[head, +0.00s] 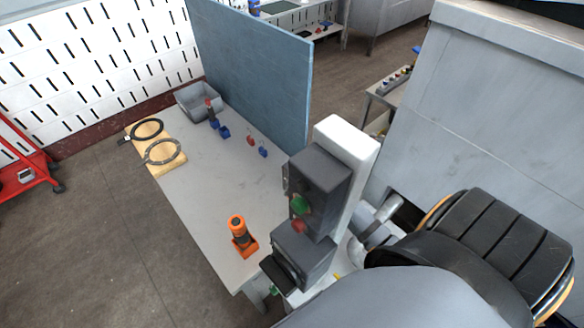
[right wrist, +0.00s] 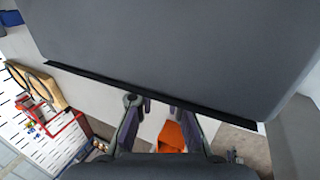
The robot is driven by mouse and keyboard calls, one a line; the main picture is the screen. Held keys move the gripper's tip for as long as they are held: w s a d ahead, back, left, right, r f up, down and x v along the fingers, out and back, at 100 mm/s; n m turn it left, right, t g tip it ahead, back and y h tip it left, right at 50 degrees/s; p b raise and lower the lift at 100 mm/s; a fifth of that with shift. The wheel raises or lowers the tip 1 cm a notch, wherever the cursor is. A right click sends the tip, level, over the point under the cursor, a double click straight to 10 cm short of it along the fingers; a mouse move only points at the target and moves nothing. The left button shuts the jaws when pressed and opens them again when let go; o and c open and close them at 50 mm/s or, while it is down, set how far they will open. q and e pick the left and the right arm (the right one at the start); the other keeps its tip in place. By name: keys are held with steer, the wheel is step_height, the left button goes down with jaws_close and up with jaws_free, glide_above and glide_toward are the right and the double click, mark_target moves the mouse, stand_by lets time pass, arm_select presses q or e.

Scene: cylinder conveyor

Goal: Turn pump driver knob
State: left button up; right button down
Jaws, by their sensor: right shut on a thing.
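The pump driver is a dark grey housing (head: 318,180) on a white upright block, at the near right end of the table in the head view. A green button (head: 299,205) and a red button (head: 298,226) show on its face. In the right wrist view a large dark grey housing (right wrist: 170,45) fills the top. My right gripper (right wrist: 155,104) has its fingers at the housing's black lower edge, shut on what I take to be the knob. The housing hides the grip and the knob. My left gripper is in neither view.
An orange tool (head: 239,236) stands on the grey table (head: 205,185) close to the pump driver; it also shows between my fingers in the wrist view (right wrist: 172,135). A grey bin (head: 197,104) and small blue parts lie farther back. A blue partition (head: 255,70) bounds the table.

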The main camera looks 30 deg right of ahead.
steer(key=shift+g, duration=0.6)
steer(key=c, duration=1.4)
jaws_free()
steer(key=shift+o, duration=0.2)
steer(key=shift+w, duration=0.1)
steer(key=v, duration=1.2)
